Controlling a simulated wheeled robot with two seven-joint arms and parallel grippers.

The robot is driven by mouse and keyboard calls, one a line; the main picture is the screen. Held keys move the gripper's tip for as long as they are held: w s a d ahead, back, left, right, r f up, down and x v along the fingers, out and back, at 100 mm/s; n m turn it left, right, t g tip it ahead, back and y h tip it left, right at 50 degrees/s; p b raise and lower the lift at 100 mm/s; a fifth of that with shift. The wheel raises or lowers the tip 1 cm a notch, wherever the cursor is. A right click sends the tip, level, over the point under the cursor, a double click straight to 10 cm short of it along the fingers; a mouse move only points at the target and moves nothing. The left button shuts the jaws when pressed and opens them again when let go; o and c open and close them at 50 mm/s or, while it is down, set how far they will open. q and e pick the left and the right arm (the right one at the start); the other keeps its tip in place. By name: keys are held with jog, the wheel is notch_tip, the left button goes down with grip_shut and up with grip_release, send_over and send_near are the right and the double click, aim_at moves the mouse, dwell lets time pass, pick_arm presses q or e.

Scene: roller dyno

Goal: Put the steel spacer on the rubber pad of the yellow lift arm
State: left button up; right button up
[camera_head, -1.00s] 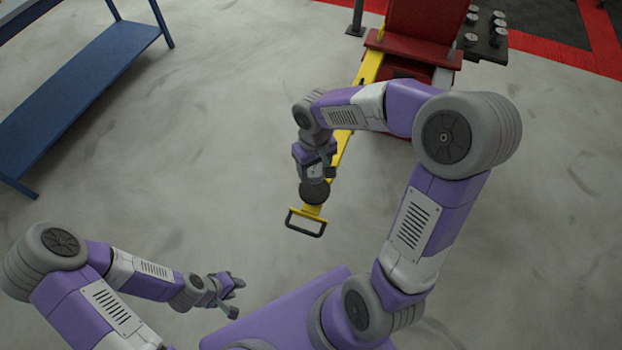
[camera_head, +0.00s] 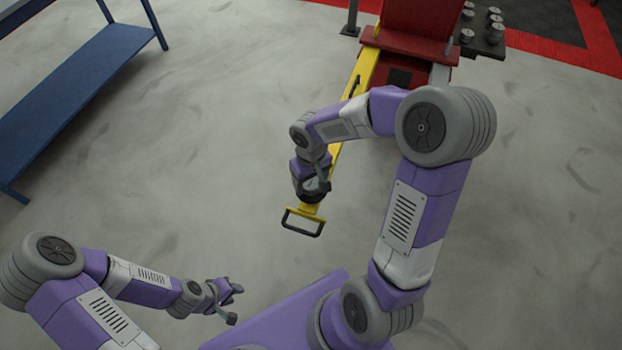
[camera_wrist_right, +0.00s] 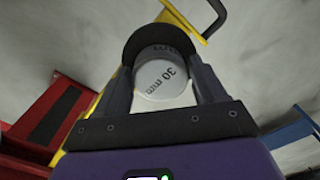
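The steel spacer (camera_wrist_right: 160,78), a pale disc marked "30 mm", sits between the fingers of my right gripper (camera_wrist_right: 161,80) in the right wrist view, with both fingers against its sides. The round black rubber pad (camera_wrist_right: 147,36) is right behind the spacer; I cannot tell whether they touch. In the head view my right gripper (camera_head: 318,187) is low over the pad end of the yellow lift arm (camera_head: 336,150) and hides the spacer and most of the pad. My left gripper (camera_head: 233,303) is open and empty, low at the left, away from the lift arm.
A yellow bracket with a black handle (camera_head: 302,222) ends the lift arm. The red lift post (camera_head: 408,40) stands at the back, beside a dark tray (camera_head: 484,47) with several metal pieces. A blue bench (camera_head: 75,95) is at the left. The floor between is clear.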

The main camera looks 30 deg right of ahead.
aim_at(311, 181)
jog(key=shift+o, duration=1)
jog(key=shift+r, duration=0.15)
notch_tip(311, 181, up, 12)
jog(key=p, duration=0.4)
jog(key=shift+p, duration=0.35)
